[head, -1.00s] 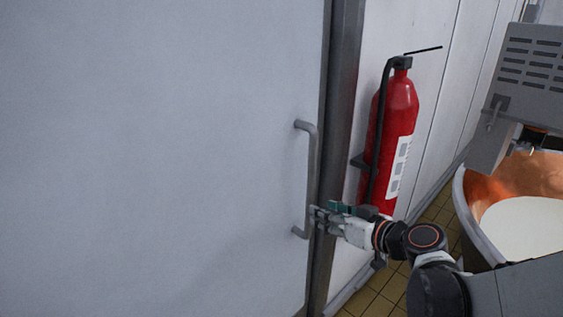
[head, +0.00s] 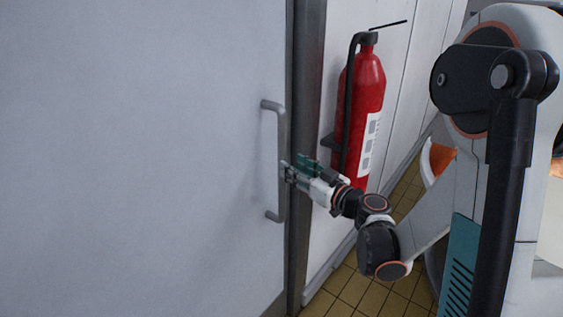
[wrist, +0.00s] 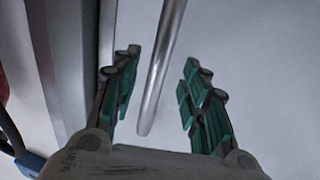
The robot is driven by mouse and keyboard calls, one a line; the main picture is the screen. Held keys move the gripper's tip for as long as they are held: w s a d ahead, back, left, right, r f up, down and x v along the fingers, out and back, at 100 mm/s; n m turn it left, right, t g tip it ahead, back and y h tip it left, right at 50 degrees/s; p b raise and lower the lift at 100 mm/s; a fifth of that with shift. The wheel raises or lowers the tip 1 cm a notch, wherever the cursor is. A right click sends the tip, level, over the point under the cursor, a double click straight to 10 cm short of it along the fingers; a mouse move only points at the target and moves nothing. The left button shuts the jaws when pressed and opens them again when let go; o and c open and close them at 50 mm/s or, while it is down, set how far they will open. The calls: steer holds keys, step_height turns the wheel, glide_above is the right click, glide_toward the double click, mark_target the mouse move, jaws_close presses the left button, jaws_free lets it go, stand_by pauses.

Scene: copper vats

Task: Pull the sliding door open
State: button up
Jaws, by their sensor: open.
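The sliding door (head: 130,150) is a large pale grey panel filling the left of the head view. Its upright grey bar handle (head: 282,150) is near the door's right edge. My gripper (head: 287,172) is at the handle's lower half, coming from the right. In the wrist view, my gripper (wrist: 158,88) is open, with teal finger pads on both sides of the handle bar (wrist: 160,70). The bar runs between the fingers with a gap on each side, nearer the left finger. Whether the bar's depth lies fully within the fingers I cannot tell.
A dark metal door frame (head: 304,110) stands right of the handle. A red fire extinguisher (head: 366,110) hangs on the white wall just beyond it, close behind my gripper. Yellow tiled floor (head: 350,290) shows below.

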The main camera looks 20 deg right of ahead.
mark_target(282, 159)
steer(key=b+x, duration=0.1)
steer(key=x, duration=0.5)
steer(key=shift+w, duration=0.15)
steer(key=shift+a, duration=0.1)
jaws_close()
